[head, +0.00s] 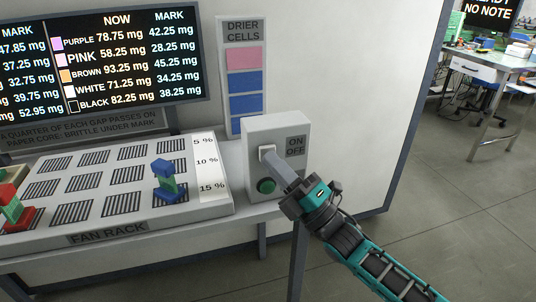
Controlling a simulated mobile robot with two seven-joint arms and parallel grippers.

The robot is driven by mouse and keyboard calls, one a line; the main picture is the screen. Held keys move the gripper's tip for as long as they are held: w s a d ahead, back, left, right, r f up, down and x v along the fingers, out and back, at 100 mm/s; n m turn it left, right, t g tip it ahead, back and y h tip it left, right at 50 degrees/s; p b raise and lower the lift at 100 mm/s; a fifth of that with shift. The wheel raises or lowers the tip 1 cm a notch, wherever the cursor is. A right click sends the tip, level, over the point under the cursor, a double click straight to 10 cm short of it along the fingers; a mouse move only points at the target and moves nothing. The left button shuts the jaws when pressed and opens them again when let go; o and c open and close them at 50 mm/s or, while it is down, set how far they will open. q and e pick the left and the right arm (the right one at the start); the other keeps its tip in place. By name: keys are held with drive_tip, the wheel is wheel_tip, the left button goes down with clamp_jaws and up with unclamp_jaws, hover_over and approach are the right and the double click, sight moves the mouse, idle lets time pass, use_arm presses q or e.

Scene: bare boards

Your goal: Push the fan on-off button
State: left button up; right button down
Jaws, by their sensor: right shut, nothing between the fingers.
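The fan control is a grey box (290,128) at the right end of the bench, with an ON OFF label (296,147) on its front. A round green button (266,186) sits low on that front and shows uncovered. My right gripper (269,153) comes in from the lower right, its fingers shut and empty. Its tip overlaps the box's front above the green button; a pale square shows at the tip, and I cannot tell whether it is part of the box. Whether the tip touches the box is unclear. My left gripper is out of view.
The fan rack (110,234) lies left of the box, with several vents and a percent strip (208,165). A blue and green block stack (167,181) stands on it. A screen (105,62) and drier cells panel (241,70) are behind. Open floor (440,190) lies right.

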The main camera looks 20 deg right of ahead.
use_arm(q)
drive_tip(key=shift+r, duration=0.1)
use_arm(e)
drive_tip(key=shift+s, duration=0.1)
use_arm(q)
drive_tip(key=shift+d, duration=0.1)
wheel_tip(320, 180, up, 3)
drive_tip(key=p, duration=0.2)
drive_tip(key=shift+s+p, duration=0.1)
drive_tip(key=shift+p, duration=0.3)
use_arm(e)
drive_tip(key=s, duration=0.6)
drive_tip(key=shift+d, duration=0.15)
drive_tip(key=shift+f, duration=0.1)
